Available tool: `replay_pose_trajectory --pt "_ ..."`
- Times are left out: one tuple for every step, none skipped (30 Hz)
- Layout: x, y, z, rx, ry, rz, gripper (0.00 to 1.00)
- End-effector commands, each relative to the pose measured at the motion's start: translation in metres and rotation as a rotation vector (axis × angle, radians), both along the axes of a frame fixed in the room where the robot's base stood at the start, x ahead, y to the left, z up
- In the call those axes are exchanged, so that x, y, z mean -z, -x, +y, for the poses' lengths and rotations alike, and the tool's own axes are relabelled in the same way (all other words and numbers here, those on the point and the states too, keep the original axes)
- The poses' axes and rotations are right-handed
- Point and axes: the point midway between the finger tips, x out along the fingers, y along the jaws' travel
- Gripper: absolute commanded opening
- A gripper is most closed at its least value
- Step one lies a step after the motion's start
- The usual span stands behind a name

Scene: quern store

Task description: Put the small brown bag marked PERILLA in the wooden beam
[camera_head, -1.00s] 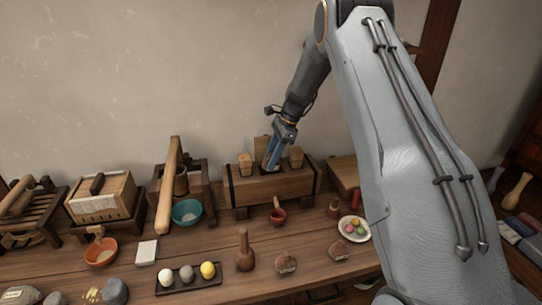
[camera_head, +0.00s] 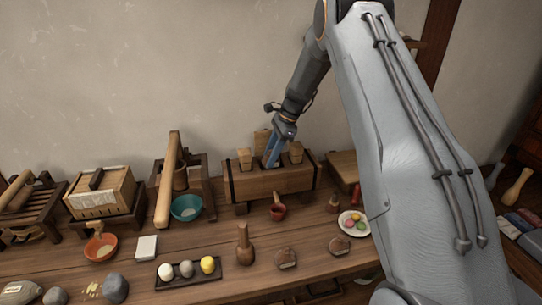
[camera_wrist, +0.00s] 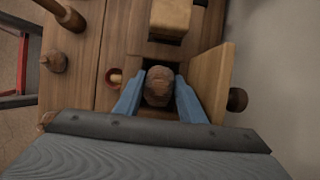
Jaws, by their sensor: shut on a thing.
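The wooden beam (camera_head: 270,186) is a thick dark-banded block at the back of the table, with an opening in its middle. My gripper (camera_head: 270,164) points down into that opening, and its blue fingers also show in the wrist view (camera_wrist: 159,90). The fingers are shut on a small brown lumpy bag (camera_wrist: 159,86), which sits between them at the opening. No marking can be read on it, and its underside is hidden. In the head view the bag is hidden by the fingers and beam.
Wooden blocks (camera_head: 245,158) (camera_head: 296,153) stand up from the beam on both sides of my gripper.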

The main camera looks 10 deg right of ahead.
Motion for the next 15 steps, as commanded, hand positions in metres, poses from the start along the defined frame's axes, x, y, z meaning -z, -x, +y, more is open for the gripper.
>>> replay_pose_trajectory --pt "-0.0003 -0.0001 0.0 0.0 0.0 0.0 0.11" --pt "-0.0003 -0.0001 0.0 0.0 0.0 0.0 0.11" --pt "-0.0003 -0.0001 0.0 0.0 0.0 0.0 0.11" --pt "-0.0003 -0.0001 0.0 0.0 0.0 0.0 0.11" --pt "-0.0003 -0.0001 0.0 0.0 0.0 0.0 0.11" --pt "-0.0003 -0.0001 0.0 0.0 0.0 0.0 0.11" --pt "-0.0003 -0.0001 0.0 0.0 0.0 0.0 0.11" --pt "-0.0003 -0.0001 0.0 0.0 0.0 0.0 0.11" --pt "-0.0003 -0.0001 0.0 0.0 0.0 0.0 0.38" --pt "-0.0002 -0.0001 0.0 0.0 0.0 0.0 0.43" --pt "-0.0002 -0.0001 0.0 0.0 0.0 0.0 0.48" --pt "-0.0003 -0.0002 0.0 0.0 0.0 -0.001 0.55" --pt "-0.0002 -0.0002 0.0 0.0 0.0 -0.001 0.58" --pt "-0.0003 -0.0003 0.0 0.0 0.0 -0.001 0.58" --pt "-0.0002 -0.0004 0.0 0.0 0.0 -0.001 0.58"
